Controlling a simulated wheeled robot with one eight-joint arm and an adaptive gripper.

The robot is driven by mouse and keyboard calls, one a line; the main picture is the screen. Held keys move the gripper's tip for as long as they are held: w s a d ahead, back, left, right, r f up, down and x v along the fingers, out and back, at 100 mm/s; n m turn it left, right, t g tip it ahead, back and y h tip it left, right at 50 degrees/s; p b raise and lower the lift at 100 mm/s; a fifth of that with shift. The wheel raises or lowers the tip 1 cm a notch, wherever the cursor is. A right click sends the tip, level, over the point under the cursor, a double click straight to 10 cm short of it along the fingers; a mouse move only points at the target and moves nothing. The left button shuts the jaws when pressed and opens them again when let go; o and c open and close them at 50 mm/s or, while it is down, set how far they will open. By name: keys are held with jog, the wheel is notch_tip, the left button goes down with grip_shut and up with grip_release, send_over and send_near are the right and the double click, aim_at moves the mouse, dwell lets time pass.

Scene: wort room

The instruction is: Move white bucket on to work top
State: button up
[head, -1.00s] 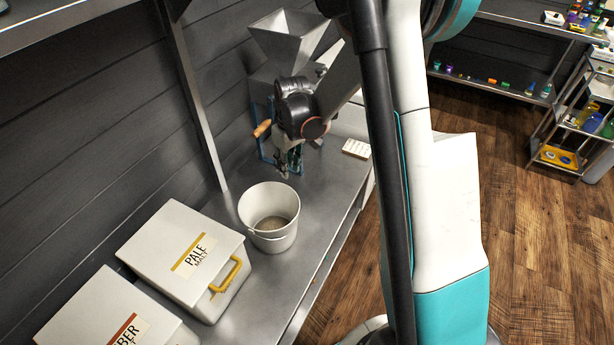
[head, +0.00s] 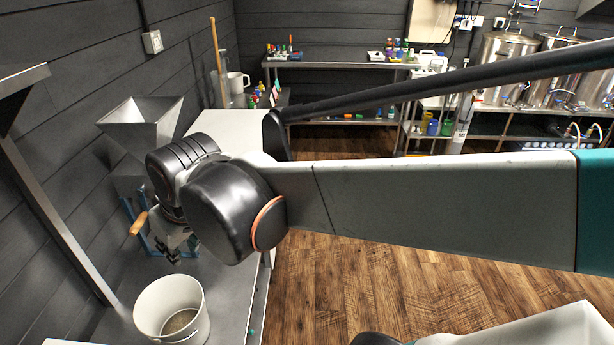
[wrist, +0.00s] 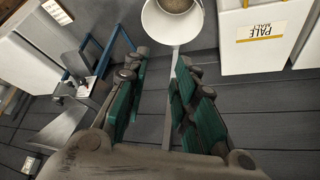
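The white bucket (head: 147,322) stands upright on the steel work top (head: 232,282) at the lower left of the head view, with some greyish-brown contents in its bottom. It also shows at the top of the wrist view (wrist: 160,28), just beyond my fingertips. My gripper (wrist: 160,62) is open, with its green-padded fingers apart and nothing between them. In the head view my gripper (head: 172,252) hangs by the mill, behind the bucket and apart from it, partly covered by my wrist.
A grain mill with a metal hopper (head: 143,118), blue frame and wooden handle (head: 138,223) stands by the wall. A Pale Malt box (wrist: 263,45) is beside the bucket. A shelf post (head: 60,225) rises near the wall. Wooden floor (head: 350,290) lies open to the right.

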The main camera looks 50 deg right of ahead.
jog(key=s+t, duration=0.1)
jog(key=s, duration=0.5)
jog(key=shift+s+a+m+t, duration=0.2)
jog(key=shift+a+m+t, duration=0.1)
jog(key=shift+a+m, duration=0.1)
jog(key=shift+r, duration=0.1)
dwell(1.7)
